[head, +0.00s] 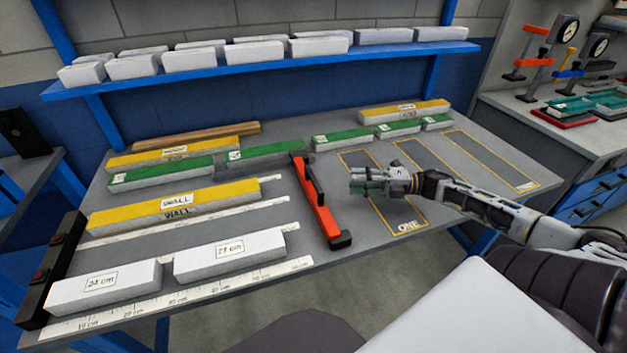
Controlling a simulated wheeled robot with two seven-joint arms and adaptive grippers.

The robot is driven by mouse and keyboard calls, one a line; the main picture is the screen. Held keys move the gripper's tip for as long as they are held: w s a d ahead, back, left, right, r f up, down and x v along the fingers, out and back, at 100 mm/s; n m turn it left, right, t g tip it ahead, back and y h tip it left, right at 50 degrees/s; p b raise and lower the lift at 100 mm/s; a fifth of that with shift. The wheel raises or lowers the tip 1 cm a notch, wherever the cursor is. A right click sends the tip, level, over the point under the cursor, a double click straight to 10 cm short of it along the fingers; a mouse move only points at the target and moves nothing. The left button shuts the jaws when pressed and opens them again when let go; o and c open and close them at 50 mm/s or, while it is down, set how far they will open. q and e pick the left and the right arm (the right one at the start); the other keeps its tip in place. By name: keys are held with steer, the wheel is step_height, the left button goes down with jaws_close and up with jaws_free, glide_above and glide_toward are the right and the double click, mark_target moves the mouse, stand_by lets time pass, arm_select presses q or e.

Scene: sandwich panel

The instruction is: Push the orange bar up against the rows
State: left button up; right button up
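The orange bar (321,207) lies on the grey table to the right of the rows, running from back to front, with dark parts along its side and near end. To its left are a row of two white blocks, 24 cm (108,286) and 27 cm (230,254), and a yellow WALL block (176,204). Bare table shows between these and the bar. The bar's far end is close to a green block (262,153); contact is unclear. My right gripper (356,182) is right of the bar, apart from it; its finger opening is unclear. My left gripper is not in view.
White ruler strips (188,291) run beside the rows, with a black end stop (52,268) at left. More green blocks (342,138) and yellow blocks (405,111) sit at the back. Yellow-outlined dark panels (482,161) lie at right. A blue shelf (270,63) holds white blocks.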

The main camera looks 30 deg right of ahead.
mark_target(314, 178)
steer(key=shift+b+x, duration=0.35)
steer(key=shift+x, duration=1.1)
steer(key=shift+b+x, duration=0.3)
steer(key=shift+x, duration=0.85)
steer(key=shift+w+a, duration=0.15)
steer(key=shift+a, duration=0.05)
steer(key=shift+w+a, duration=0.35)
steer(key=shift+a, duration=0.15)
steer(key=shift+b+x, duration=0.55)
steer(key=shift+x, duration=1.45)
steer(key=shift+b+x, duration=0.5)
steer(key=shift+x, duration=0.5)
steer(key=shift+w+a, duration=0.1)
steer(key=shift+a, duration=0.05)
jaws_close()
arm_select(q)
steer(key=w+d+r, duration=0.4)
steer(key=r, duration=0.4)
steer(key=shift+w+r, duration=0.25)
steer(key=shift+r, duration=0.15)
